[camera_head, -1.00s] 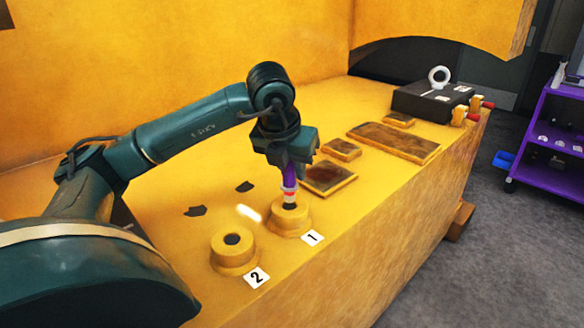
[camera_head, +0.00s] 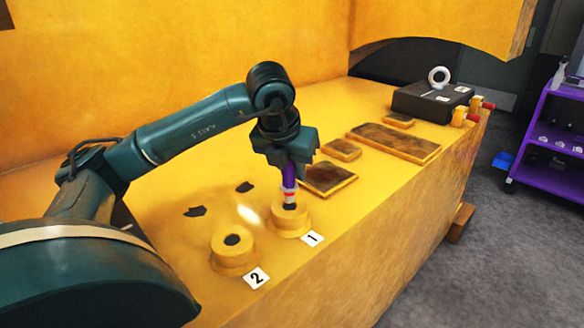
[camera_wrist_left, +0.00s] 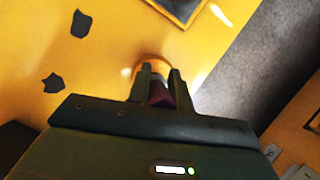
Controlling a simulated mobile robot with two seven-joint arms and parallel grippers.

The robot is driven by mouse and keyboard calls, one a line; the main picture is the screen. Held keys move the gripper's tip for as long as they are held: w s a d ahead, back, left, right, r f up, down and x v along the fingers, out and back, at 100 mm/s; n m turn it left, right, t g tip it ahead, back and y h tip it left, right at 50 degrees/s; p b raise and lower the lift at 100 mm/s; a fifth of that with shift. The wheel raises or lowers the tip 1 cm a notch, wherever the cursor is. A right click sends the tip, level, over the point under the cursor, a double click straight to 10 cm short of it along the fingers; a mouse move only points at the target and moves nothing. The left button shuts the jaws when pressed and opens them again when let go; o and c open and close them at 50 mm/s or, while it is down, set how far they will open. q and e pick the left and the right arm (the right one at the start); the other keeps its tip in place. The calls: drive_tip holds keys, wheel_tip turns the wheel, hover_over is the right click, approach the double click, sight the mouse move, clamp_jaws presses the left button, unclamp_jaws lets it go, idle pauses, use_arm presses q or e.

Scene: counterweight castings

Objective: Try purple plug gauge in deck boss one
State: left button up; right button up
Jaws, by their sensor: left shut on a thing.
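The purple plug gauge (camera_head: 289,184) is upright in my left gripper (camera_head: 289,175); its lower part shows red and pale bands. My left gripper is shut on it, directly over deck boss one (camera_head: 290,218), a yellow round boss beside the label "1" (camera_head: 312,239). The gauge's lower end is at the boss's dark bore; I cannot tell whether it has entered. In the left wrist view the gauge (camera_wrist_left: 160,95) is a dark purple shape between the fingers, and the boss rim (camera_wrist_left: 152,60) shows partly behind them. My right gripper is not in view.
Deck boss two (camera_head: 234,250) stands to the left, beside label "2" (camera_head: 257,278). Flat dark-topped pads (camera_head: 394,142) lie behind on the yellow deck. A black box (camera_head: 428,100) with a white ring (camera_head: 439,77) stands farther back. A purple cart (camera_head: 550,140) is at right.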

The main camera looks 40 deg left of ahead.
sight(292, 182)
use_arm(q)
drive_tip(key=shift+f, duration=0.15)
idle(0.3)
drive_tip(key=shift+f+b, duration=1.5)
drive_tip(key=shift+b, duration=0.05)
drive_tip(key=shift+r, duration=0.1)
idle(0.8)
drive_tip(key=shift+r+p, duration=2.1)
drive_tip(key=shift+r, duration=0.4)
